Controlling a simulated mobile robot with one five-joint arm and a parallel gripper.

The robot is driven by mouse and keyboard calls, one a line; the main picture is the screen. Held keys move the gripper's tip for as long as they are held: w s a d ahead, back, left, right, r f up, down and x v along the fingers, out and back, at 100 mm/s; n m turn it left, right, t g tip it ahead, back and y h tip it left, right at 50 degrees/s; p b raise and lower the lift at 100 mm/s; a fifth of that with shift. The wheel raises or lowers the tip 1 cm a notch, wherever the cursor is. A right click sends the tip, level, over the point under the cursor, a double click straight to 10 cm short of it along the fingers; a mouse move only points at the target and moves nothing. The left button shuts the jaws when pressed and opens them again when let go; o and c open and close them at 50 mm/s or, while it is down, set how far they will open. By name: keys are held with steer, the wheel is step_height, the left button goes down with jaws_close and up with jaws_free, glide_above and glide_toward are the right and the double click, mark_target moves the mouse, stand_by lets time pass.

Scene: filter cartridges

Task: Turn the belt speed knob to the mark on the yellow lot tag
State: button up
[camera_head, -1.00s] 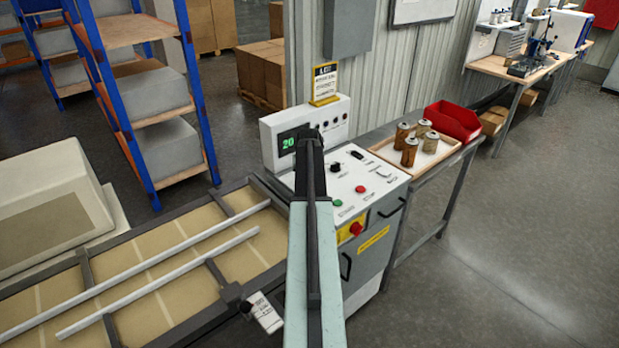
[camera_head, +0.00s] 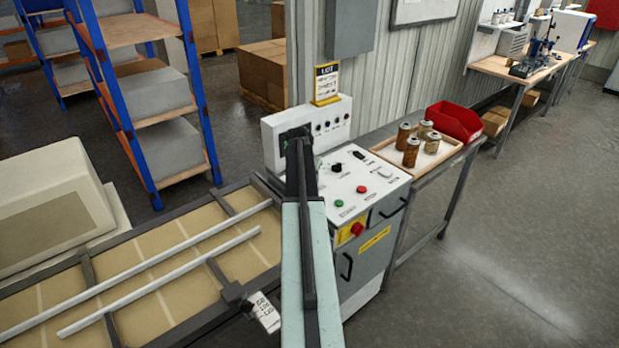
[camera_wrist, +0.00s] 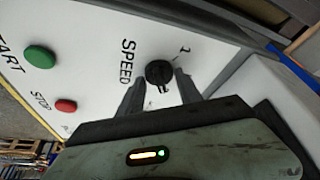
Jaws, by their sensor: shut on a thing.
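The black speed knob (camera_wrist: 158,73) sits on the white panel beside the printed word SPEED in the wrist view. My gripper (camera_wrist: 160,84) has its two dark fingers on either side of the knob, shut on it. A small light mark shows at the knob's lower side. In the head view my arm hides my gripper. A yellow-edged lot tag (camera_head: 327,83) stands upright on top of the control console (camera_head: 270,140); its heading reads LOT, and its smaller lines are too small to read. My arm covers the console's number display.
A green start button (camera_wrist: 40,57) and a red stop button (camera_wrist: 66,106) lie on the same panel. A red emergency button (camera_head: 357,229) is on the console front. A tray (camera_head: 386,158) of brown cartridges and a red bin (camera_head: 454,122) stand to the right. The conveyor (camera_head: 150,262) runs left.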

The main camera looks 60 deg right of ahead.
steer(key=shift+s, duration=0.1)
steer(key=o, duration=1.3)
steer(key=shift+o, duration=0.2)
steer(key=p+v, duration=0.7)
steer(key=shift+r, duration=0.4)
steer(key=shift+a, duration=0.15)
